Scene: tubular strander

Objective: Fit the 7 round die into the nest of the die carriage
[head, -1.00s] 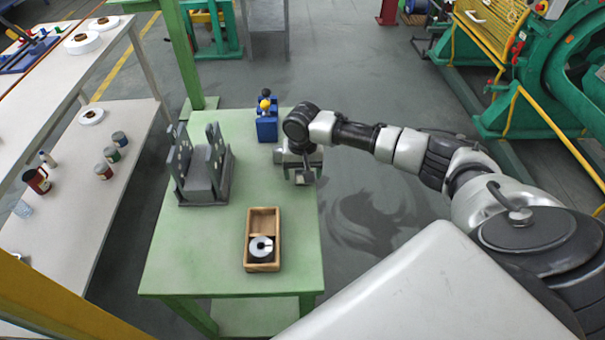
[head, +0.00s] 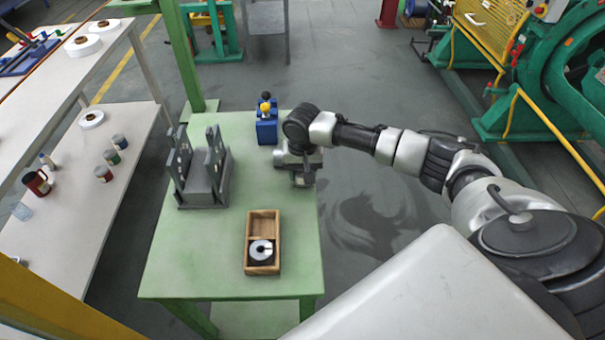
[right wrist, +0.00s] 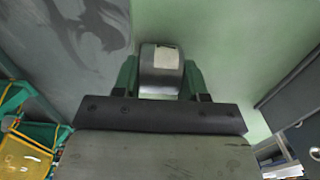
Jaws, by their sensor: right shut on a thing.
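My right gripper (right wrist: 161,78) is shut on a dark grey rounded piece with a pale label (right wrist: 166,58), seen between its green fingers in the right wrist view. The piece looks like the die, but I cannot read a marking. In the head view my right gripper (head: 302,180) is over the right edge of the green table, pointing down. A grey fixture with upright plates (head: 203,188), which looks like the die carriage, stands on the table left of the gripper, apart from it. I cannot make out its nest. My left gripper is not in view.
A blue block with yellow and dark knobs (head: 266,125) stands behind the gripper. The tabletop between gripper and fixture is clear.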

